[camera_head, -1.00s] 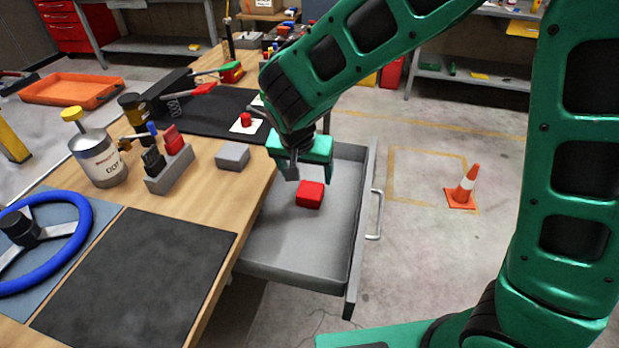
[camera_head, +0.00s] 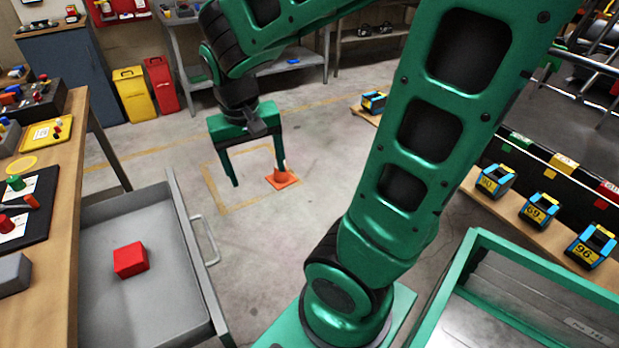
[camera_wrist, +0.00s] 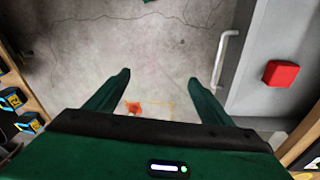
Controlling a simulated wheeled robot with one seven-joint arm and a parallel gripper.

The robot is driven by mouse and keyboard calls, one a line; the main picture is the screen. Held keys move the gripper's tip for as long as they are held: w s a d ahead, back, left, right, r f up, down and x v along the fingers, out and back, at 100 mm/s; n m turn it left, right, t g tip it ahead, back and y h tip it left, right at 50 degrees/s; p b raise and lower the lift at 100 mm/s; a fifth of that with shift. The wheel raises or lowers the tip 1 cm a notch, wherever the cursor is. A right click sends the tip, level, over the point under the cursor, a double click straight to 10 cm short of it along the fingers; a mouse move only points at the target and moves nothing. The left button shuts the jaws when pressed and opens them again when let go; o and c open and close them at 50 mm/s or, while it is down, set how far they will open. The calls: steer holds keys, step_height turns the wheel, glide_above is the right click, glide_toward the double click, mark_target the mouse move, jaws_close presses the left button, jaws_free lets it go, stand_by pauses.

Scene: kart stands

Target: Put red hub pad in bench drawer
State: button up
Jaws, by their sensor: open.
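The red hub pad (camera_head: 130,260) lies on the floor of the open grey bench drawer (camera_head: 178,303). It also shows in the wrist view (camera_wrist: 281,74), inside the drawer at the right. My gripper (camera_head: 258,180) is open and empty. It hangs over the concrete floor to the right of the drawer, apart from the pad and the drawer handle (camera_head: 206,240). In the wrist view the fingers (camera_wrist: 160,82) are spread with nothing between them.
The wooden bench (camera_head: 72,190) with a black mat and small parts stands at the left. An orange cone (camera_head: 281,176) stands on the floor beyond my gripper. A green-framed cart (camera_head: 540,262) and a shelf with numbered blocks (camera_head: 538,210) are at the right. Open floor lies between.

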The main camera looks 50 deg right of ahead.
steer(key=s+d+y, duration=0.1)
steer(key=s+d, duration=0.1)
steer(key=s, duration=0.4)
steer(key=s+d, duration=0.2)
steer(key=s, duration=0.5)
steer(key=shift+s+d+r+g+y, duration=0.15)
steer(key=shift+d+r+g+y, duration=0.15)
steer(key=shift+d+r+y, duration=0.1)
